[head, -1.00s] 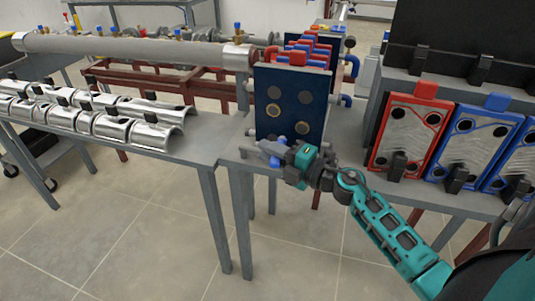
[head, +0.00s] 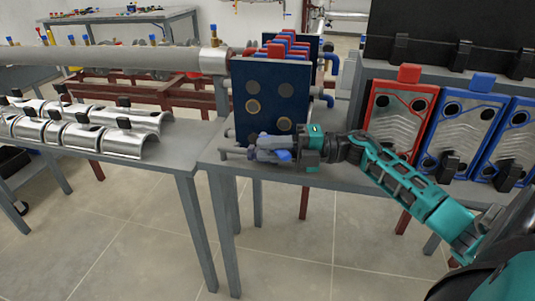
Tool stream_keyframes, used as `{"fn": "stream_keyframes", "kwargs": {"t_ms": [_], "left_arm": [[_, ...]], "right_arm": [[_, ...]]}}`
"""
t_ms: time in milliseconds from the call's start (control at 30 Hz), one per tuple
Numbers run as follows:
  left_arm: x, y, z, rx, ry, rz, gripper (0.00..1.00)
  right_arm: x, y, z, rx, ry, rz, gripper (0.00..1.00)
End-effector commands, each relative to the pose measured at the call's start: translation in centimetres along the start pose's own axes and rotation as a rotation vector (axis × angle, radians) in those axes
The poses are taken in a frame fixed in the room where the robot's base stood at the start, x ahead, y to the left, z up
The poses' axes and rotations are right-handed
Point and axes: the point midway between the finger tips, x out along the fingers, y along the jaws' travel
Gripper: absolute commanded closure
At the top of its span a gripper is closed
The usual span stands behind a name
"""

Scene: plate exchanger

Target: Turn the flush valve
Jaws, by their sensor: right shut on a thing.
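The dark blue plate exchanger (head: 271,84) stands upright on the grey table, with round ports on its front plate. The flush valve (head: 284,155) shows as a small blue part low in front of this plate, partly hidden by my gripper. A short grey pipe piece (head: 228,153) sticks out to the left of it. My right gripper (head: 262,150) reaches in from the right, lies about level, and is shut at the valve; its fingers hide the exact contact. My left gripper is not in view.
Red-framed (head: 398,115) and blue-framed plates (head: 468,130) stand in a rack at the right. Several shiny half-shells (head: 130,143) lie on the left table. A long grey pipe (head: 120,56) runs behind them. The floor in front is clear.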

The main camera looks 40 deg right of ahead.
Motion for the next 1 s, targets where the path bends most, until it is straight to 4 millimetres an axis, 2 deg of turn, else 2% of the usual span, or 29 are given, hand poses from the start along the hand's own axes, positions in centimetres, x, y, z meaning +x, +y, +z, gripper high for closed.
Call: {"fn": "stream_keyframes", "kwargs": {"t_ms": [367,400,600,867,1000], "left_arm": [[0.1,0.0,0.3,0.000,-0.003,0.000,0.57],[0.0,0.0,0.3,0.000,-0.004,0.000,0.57],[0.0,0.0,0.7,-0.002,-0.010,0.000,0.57],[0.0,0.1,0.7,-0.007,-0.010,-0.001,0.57],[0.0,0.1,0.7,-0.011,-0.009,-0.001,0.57]], "right_arm": [[0.0,0.0,0.0,0.001,0.007,-0.001,1.00],[0.0,0.0,0.0,0.001,0.007,-0.001,0.77],[0.0,0.0,0.0,0.001,0.006,-0.001,0.57],[-0.2,0.0,0.0,0.001,0.005,-0.001,0.56],[-1.5,-0.1,0.0,0.002,0.004,-0.004,0.56]]}}
